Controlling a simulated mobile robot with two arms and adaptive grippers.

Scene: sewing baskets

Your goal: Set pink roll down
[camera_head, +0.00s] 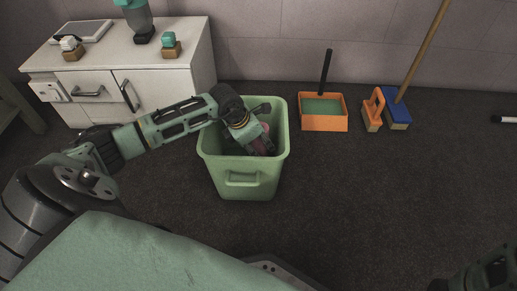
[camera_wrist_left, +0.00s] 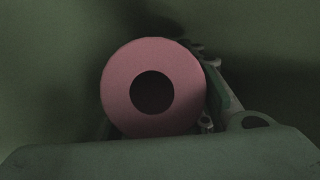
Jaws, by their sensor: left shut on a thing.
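The pink roll (camera_wrist_left: 120,85) shows end-on in the left wrist view, with a dark round hole in its middle. In the head view a small part of the roll (camera_head: 265,128) shows beside my left gripper (camera_head: 262,143). That gripper is shut on the roll and reaches down inside the green bin (camera_head: 245,191), below its rim. The fingers hide most of the roll in the head view. I cannot tell whether the roll touches the bin's floor. Part of my right arm shows at the bottom right corner, but its fingertips are out of sight.
A white cabinet (camera_head: 180,85) stands behind and left of the bin. An orange dustpan (camera_head: 323,124), an orange-handled brush (camera_head: 373,110) and a blue broom (camera_head: 396,108) stand by the wall. The dark floor (camera_head: 370,200) right of the bin is clear.

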